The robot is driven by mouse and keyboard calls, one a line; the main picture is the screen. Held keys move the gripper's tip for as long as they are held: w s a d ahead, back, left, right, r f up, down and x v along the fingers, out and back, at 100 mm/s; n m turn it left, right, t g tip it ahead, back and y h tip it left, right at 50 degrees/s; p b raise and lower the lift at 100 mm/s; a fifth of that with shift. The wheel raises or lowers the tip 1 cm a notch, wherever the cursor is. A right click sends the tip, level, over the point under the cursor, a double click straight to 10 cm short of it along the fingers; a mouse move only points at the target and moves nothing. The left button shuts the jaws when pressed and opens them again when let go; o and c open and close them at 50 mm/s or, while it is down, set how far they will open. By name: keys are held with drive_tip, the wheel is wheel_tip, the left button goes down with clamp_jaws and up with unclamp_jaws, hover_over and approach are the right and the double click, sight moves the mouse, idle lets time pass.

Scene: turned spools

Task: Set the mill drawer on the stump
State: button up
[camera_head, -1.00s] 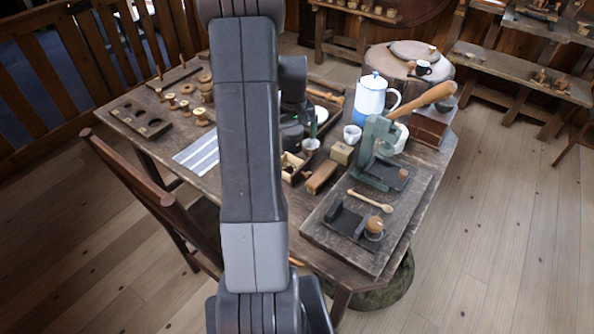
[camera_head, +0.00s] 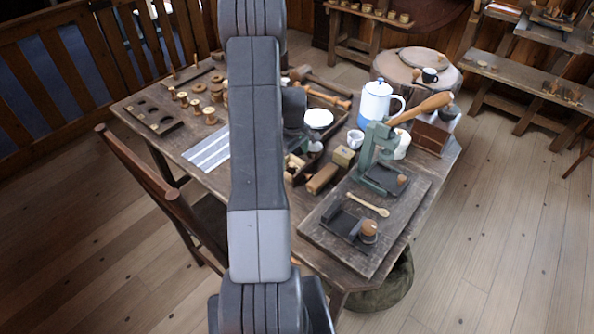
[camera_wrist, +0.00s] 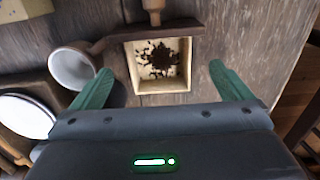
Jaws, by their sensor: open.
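The mill drawer (camera_wrist: 163,88) is a small pale-walled box with dark grounds inside, a dark wooden front and a turned knob. It shows upright in the wrist view, centred between the green fingers of my gripper (camera_wrist: 160,68). The fingers are spread, with a gap on each side of the drawer. How far above the table the fingertips are, I cannot tell. In the head view my arm largely hides the gripper and drawer.
In the head view a blue-white pot (camera_head: 375,103), a green press (camera_head: 373,150) and a wooden block (camera_head: 323,178) crowd the table's right half.

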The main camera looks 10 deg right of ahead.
sight(295, 167)
drive_tip(key=shift+s+d+f+p, duration=0.1)
drive_tip(key=shift+f+p, duration=0.35)
drive_tip(key=shift+f, duration=0.9)
drive_tip(key=shift+s+d+f+p, duration=0.1)
drive_tip(key=shift+f+p, duration=0.3)
drive_tip(key=shift+f, duration=0.95)
drive_tip(key=shift+c, duration=0.2)
drive_tip(key=c, duration=1.1)
